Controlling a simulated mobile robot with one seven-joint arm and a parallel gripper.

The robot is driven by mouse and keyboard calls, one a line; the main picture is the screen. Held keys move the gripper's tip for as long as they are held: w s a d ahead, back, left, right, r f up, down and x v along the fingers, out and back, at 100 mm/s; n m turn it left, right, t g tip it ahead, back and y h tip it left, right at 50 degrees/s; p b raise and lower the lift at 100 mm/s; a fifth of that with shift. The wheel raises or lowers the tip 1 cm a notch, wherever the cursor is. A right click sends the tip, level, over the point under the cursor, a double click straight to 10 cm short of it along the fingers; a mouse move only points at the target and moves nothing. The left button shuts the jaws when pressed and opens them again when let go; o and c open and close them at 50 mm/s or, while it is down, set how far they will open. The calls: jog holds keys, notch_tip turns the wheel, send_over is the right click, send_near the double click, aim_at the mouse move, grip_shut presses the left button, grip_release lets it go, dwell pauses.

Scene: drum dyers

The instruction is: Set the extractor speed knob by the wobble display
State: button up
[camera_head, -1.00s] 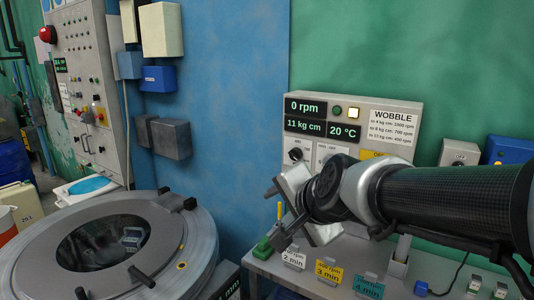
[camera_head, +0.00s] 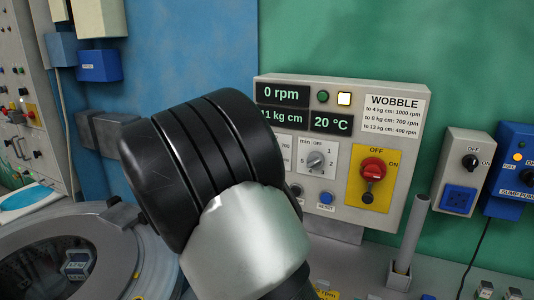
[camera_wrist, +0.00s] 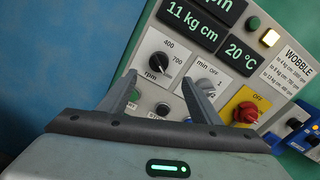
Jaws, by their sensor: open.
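The control panel (camera_head: 340,100) has a display (camera_head: 282,95) reading 0 rpm, 11 kg cm and 20 °C. Its WOBBLE card (camera_head: 394,116) lists to 4 kg cm: 1000 rpm, to 8: 700 rpm, to 13: 400 rpm. In the wrist view, the black rpm speed knob (camera_wrist: 159,63) shows between my gripper's (camera_wrist: 160,80) open, empty fingers, apparently beyond their tips. Labels 400 and 700 are readable there; I cannot tell its setting surely. In the head view my arm hides the speed knob and my fingers.
Right of the speed knob are a grey timer knob (camera_head: 316,160) and a red OFF/ON switch (camera_head: 373,168) on yellow. Small buttons, including blue RESET (camera_head: 326,198), sit below. A grey post (camera_head: 410,235) stands in front at right. The drum (camera_head: 110,255) lies at left.

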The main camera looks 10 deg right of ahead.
jog(key=p+x, duration=0.2)
jog(key=x, duration=1.1)
jog(key=shift+w, duration=0.1)
jog(key=c, duration=1)
jog(key=shift+f, duration=0.1)
jog(key=shift+c, duration=0.2)
